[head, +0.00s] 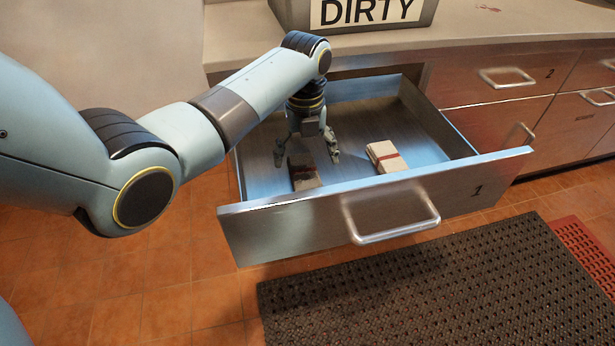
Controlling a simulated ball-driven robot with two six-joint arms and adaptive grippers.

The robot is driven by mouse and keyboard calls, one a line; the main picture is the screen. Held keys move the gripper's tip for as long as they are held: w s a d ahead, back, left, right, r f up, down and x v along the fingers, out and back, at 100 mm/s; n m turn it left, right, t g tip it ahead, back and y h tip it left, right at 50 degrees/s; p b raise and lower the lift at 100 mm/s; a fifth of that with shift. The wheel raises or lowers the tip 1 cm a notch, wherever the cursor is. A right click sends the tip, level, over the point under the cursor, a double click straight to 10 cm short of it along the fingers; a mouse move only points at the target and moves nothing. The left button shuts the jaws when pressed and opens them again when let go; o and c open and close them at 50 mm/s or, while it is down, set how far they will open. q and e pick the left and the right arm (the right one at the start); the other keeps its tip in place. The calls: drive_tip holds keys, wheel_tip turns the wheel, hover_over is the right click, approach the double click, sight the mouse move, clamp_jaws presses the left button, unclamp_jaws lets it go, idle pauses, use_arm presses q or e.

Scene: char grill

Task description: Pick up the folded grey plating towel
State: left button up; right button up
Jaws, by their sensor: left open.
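A folded grey towel (306,182) with a dark band lies in the open drawer marked 1, near the left side of its front wall. My left gripper (307,158) points down into the drawer above this towel, with its fingers spread and nothing between them. The fingers partly overlap the far end of the towel in the picture; I cannot tell whether they touch it. A second folded towel (387,157), paler and beige with a red band, lies to the right in the same drawer. My right gripper is not in view.
The drawer's front wall (300,222) with its bar handle (392,220) stands nearest. A grey bin (415,12) labelled DIRTY is on the counter (480,30) above. Closed drawers (490,95) are at the right. A dark perforated mat (420,290) covers the tiled floor.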

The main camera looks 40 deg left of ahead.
sight(306, 173)
use_arm(q)
drive_tip(key=shift+w+f, duration=0.1)
drive_tip(key=shift+f, duration=0.3)
drive_tip(key=f, duration=0.1)
drive_tip(key=f+b, duration=0.1)
drive_tip(key=f, duration=0.2)
drive_tip(key=shift+w+a+f, duration=0.15)
drive_tip(key=shift+w+f, duration=0.1)
drive_tip(key=shift+f, duration=0.05)
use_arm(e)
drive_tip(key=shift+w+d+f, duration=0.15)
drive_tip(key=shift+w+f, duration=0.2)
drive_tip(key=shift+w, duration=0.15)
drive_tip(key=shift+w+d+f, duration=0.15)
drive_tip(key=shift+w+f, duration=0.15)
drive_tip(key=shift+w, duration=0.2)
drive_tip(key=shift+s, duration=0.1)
use_arm(q)
drive_tip(key=c, duration=1.3)
wheel_tip(306, 173, up, 10)
drive_tip(key=p, duration=0.2)
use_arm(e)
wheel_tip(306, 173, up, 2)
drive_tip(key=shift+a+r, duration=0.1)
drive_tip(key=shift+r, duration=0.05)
